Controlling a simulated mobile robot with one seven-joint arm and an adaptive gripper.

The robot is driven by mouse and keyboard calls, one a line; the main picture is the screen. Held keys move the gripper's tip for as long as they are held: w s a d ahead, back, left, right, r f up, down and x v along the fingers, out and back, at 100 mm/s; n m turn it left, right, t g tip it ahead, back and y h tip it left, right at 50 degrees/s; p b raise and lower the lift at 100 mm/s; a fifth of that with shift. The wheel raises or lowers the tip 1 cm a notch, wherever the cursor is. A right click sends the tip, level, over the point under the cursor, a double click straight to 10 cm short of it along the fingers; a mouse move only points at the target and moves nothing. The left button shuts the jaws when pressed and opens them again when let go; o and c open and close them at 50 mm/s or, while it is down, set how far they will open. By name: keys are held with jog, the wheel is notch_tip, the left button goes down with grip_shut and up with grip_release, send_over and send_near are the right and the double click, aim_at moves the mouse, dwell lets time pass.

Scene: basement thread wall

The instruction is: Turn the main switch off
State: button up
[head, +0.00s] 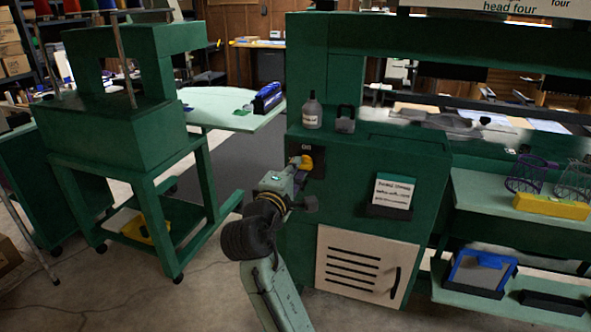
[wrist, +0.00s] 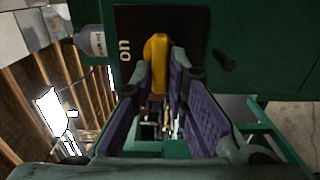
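The main switch is a yellow handle (head: 306,162) on a dark plate (head: 318,158) on the front of the green machine cabinet. The word "ON" shows on the plate above the handle in the head view. In the wrist view the yellow handle (wrist: 157,50) stands between my fingertips, with the plate (wrist: 128,20) and its sideways "ON" to its left. My gripper (head: 298,172) reaches the switch from the front. The lower end of the handle is partly hidden by the fingers.
A bottle (head: 312,111) and a dark padlock-shaped object (head: 345,119) stand on the cabinet ledge above. A label holder (head: 392,193) sits right of the switch, above a vented panel (head: 365,264). A green stand (head: 130,130) is at left, with open floor between.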

jog(key=o, duration=0.4)
jog(key=v, duration=1.2)
